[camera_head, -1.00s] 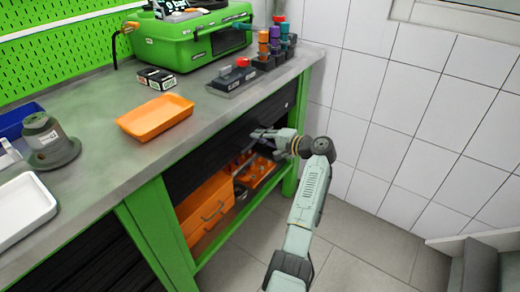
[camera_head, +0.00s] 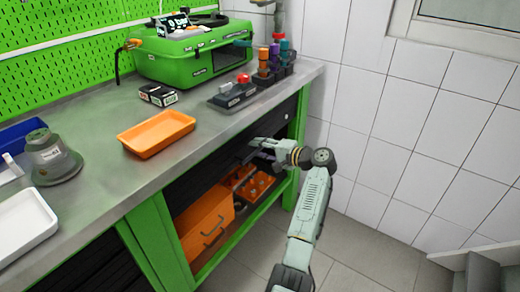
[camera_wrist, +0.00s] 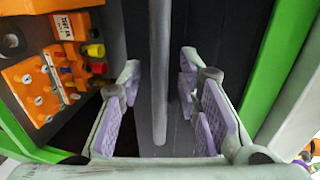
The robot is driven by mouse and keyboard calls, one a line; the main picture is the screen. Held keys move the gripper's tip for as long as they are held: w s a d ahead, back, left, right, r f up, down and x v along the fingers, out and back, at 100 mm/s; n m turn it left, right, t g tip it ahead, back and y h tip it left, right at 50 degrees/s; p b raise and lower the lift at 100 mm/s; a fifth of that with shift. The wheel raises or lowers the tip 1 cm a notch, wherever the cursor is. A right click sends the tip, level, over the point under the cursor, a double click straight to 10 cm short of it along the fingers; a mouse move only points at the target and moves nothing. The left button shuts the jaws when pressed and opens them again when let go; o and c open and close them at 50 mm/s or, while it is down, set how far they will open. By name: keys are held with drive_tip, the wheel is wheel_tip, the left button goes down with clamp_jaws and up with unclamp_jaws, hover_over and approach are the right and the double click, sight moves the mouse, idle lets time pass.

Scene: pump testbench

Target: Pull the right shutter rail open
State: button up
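The right shutter (camera_head: 225,172) is a black slatted panel under the workbench, with its lower part open. Its rail (camera_wrist: 160,75) is a grey bar running upright through the wrist view, between my finger pads. My gripper (camera_head: 258,150) is at the shutter's lower edge, in front of the right compartment. In the wrist view my gripper (camera_wrist: 160,112) is open, with a purple-padded finger on each side of the rail. Gaps show between the pads and the bar. In the head view the fingertips are small and partly hidden against the dark shutter.
Behind the opening are an orange drawer box (camera_head: 206,226) and an orange tray of parts (camera_head: 256,187). Green bench posts (camera_head: 160,240) flank the compartment. The benchtop (camera_head: 105,140) carries a green case (camera_head: 192,58) and an orange tray (camera_head: 156,133). The tiled floor in front is clear.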

drive_tip(key=v, duration=1.2)
drive_tip(key=shift+f, duration=0.1)
